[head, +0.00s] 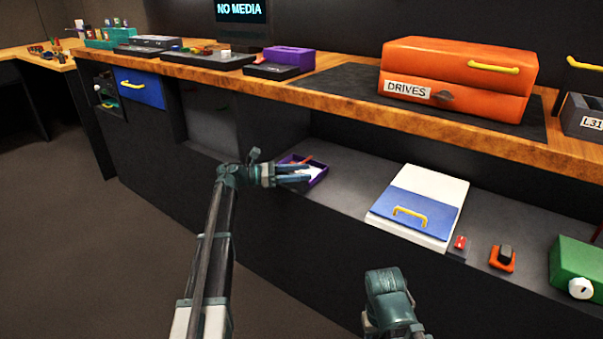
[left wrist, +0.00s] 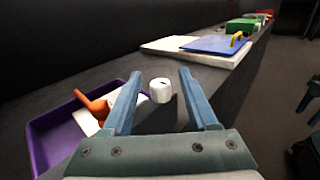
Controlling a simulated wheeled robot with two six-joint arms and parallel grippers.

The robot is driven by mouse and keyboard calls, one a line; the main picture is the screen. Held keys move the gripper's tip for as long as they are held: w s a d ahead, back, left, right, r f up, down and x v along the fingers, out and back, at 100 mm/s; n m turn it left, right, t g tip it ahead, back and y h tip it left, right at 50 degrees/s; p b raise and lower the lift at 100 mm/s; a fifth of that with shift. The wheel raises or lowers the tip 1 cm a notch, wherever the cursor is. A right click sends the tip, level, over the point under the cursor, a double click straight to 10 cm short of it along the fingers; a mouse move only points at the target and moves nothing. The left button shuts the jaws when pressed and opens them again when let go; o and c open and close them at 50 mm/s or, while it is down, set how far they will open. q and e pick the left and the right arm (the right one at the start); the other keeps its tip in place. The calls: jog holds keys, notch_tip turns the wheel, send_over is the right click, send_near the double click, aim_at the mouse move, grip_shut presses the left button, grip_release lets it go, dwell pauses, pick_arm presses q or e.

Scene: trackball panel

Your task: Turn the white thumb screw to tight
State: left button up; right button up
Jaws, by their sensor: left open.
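In the left wrist view a short white cylinder (left wrist: 160,90) with a dark mark on top stands between and just beyond my left fingertips. It looks like a thumb screw. My left gripper (head: 302,171) is open, with a finger on either side of the cylinder's line and no clear contact; it also shows in the left wrist view (left wrist: 160,88). In the head view the gripper is in front of the lower shelf and hides part of that spot. Another white knob (head: 581,288) is on the front of a green box (head: 580,262) at far right.
A purple tray (left wrist: 52,136) with orange and white items lies beside my left gripper. A white panel with a blue flap (head: 412,204), a red switch (head: 460,243) and an orange-based switch (head: 502,258) are farther right. The orange drives case (head: 458,75) is on the worktop above.

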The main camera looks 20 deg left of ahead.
pick_arm(q)
jog(key=v, duration=1.3)
jog(key=shift+a, duration=0.35)
jog(key=shift+s, duration=0.1)
